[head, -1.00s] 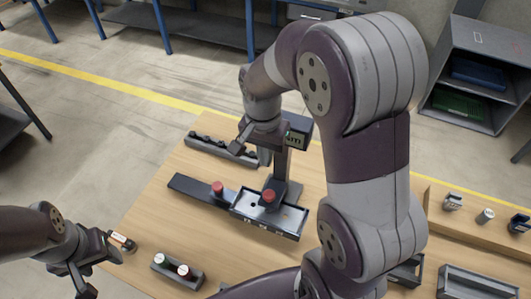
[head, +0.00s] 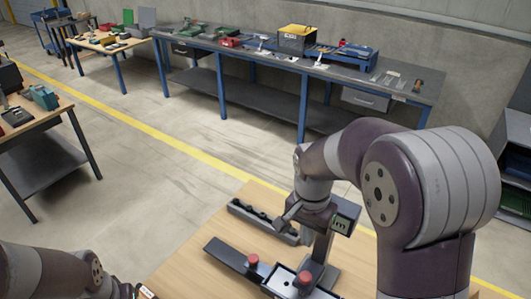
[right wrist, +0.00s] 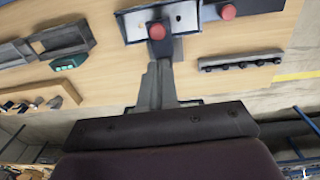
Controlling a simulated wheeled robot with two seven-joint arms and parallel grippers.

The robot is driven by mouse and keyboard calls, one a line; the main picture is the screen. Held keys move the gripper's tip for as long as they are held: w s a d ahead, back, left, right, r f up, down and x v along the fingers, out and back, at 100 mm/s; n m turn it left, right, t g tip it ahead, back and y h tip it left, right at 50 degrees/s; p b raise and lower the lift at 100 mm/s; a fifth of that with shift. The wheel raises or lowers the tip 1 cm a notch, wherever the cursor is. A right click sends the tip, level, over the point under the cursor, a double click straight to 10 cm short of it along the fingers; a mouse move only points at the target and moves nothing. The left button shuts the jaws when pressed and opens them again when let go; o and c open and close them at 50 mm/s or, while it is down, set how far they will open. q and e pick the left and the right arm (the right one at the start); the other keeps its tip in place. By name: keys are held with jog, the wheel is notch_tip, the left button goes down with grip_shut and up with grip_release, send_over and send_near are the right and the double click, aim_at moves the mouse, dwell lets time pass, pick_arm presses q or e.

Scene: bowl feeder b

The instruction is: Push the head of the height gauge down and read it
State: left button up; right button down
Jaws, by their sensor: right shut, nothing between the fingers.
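The height gauge has a grey column with a display (head: 342,226) at its top; only part of the reading shows. A red knob (head: 304,278) is by its foot, and a red knob shows again in the right wrist view (right wrist: 156,32). A second red knob (head: 253,260) sits on the dark bar left of it. My right gripper (head: 289,213) is shut and empty, close to the upper part of the gauge, apart from the red knobs. In the right wrist view the grey column (right wrist: 155,85) stands beyond my palm. My left gripper's fingers are cut off.
A tray (right wrist: 185,18) lies at the gauge's foot. A small teal-topped block (right wrist: 70,62) and grey bins lie elsewhere on the table. A long bench (head: 300,60) stands far behind, across open floor.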

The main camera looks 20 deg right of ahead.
jog(key=s+a+f+n+b, duration=0.1)
jog(key=s+f+n+b, duration=0.2)
jog(key=f+n, duration=0.2)
jog(key=s+a+f+n+t+b, duration=0.1)
jog(key=s+a+f+n+b, duration=0.1)
jog(key=s+f+n+b, duration=0.1)
notch_tip(320, 180, down, 4)
jog(key=shift+s+r+n+t+b, duration=0.15)
jog(key=shift+s+n+t+b, duration=0.15)
jog(key=shift+n+b, duration=0.6)
jog(key=shift+s, duration=0.1)
